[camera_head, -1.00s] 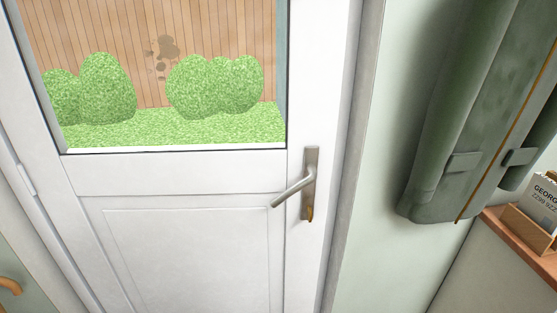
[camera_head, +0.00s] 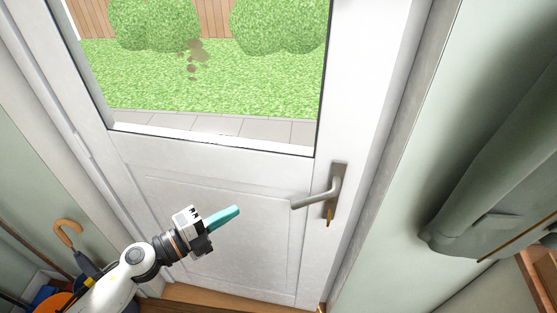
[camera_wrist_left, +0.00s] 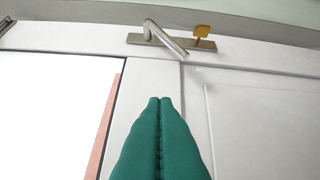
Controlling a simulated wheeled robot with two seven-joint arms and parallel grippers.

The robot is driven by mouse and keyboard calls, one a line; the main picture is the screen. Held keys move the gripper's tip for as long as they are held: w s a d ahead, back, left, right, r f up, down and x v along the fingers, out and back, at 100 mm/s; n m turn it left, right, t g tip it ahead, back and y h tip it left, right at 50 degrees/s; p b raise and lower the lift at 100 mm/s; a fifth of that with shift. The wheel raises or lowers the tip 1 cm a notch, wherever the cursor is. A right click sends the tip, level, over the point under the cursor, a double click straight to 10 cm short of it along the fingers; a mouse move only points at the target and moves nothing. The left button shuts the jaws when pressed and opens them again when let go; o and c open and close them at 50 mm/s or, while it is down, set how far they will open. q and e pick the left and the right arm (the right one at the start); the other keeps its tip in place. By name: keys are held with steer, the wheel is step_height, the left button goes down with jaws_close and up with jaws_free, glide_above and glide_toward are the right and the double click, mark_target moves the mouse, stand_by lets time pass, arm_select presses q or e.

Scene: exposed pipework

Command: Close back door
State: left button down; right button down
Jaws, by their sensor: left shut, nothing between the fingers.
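The white back door (camera_head: 215,165) has a large glass pane above and a panel below. It stands in its frame in the head view; I cannot tell whether it is fully latched. Its metal lever handle (camera_head: 320,200) is near the right edge, with a brass key (camera_head: 329,218) below it. My left gripper (camera_head: 238,209) is shut and empty, its teal fingers in front of the lower panel, left of the handle and apart from it. In the left wrist view the shut fingers (camera_wrist_left: 160,100) point toward the door, with the handle (camera_wrist_left: 170,40) beyond. My right gripper is out of view.
A green coat (camera_head: 500,180) hangs on the wall at the right, above a wooden shelf edge (camera_head: 540,275). An umbrella with a curved wooden handle (camera_head: 68,233) and other items stand at the lower left. Wooden floor (camera_head: 215,298) shows below the door.

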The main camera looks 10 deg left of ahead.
arm_select(q)
steer(key=shift+m+g+h, duration=0.4)
steer(key=shift+m+h, duration=0.1)
steer(key=shift+m, duration=0.4)
steer(key=r+p+x, duration=0.1)
steer(key=x, duration=0.3)
steer(key=r+p+x, duration=0.1)
steer(key=x, duration=0.3)
steer(key=r+p+x, duration=0.1)
steer(key=p+x, duration=0.1)
steer(key=x, duration=0.2)
steer(key=shift+w+d, duration=0.15)
steer(key=shift+w, duration=0.7)
